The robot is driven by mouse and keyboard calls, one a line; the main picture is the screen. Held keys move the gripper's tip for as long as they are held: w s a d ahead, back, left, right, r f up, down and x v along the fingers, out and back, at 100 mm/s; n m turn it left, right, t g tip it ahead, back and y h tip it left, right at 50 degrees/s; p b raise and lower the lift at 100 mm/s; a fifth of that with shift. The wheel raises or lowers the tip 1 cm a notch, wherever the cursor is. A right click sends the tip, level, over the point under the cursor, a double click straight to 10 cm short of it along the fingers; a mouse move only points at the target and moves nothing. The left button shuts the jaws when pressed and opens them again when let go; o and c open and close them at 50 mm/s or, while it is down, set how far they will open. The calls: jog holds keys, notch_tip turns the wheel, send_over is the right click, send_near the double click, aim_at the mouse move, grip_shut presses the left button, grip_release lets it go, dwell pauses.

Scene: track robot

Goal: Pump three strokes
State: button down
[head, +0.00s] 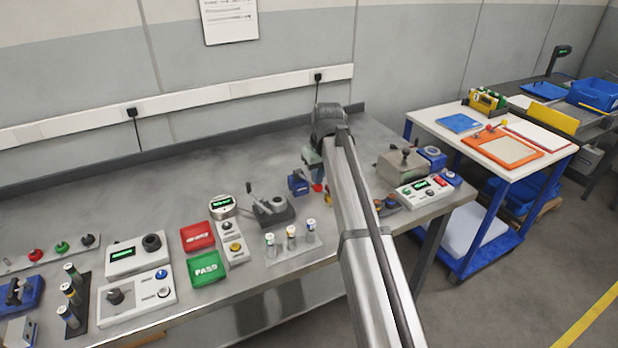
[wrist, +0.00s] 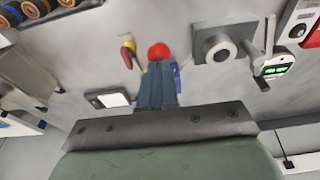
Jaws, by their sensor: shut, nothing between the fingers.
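A dark lever device (head: 272,208) with a round port and an upright handle stands on the bench; it looks like the pump. It also shows in the wrist view (wrist: 213,46), with its lever beside a round gauge (wrist: 279,66) with a green display. The gauge shows left of it in the head view (head: 222,205). My gripper (head: 316,178) is right of this device and apart from its lever. In the wrist view its fingers (wrist: 158,66) are shut and empty, their tips at or over a red ball (wrist: 158,50). Whether they touch it is unclear.
A blue fixture (head: 298,184) is close beside my gripper. A vial rack (head: 292,243) stands in front, and red (head: 198,236) and green (head: 206,269) boxes at left. A grey box with a handle (head: 403,163) is at right. The rear bench is clear.

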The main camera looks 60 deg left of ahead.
jog(key=shift+r, duration=2.75)
jog(key=shift+f, duration=1.55)
jog(key=shift+f, duration=0.1)
dwell(0.6)
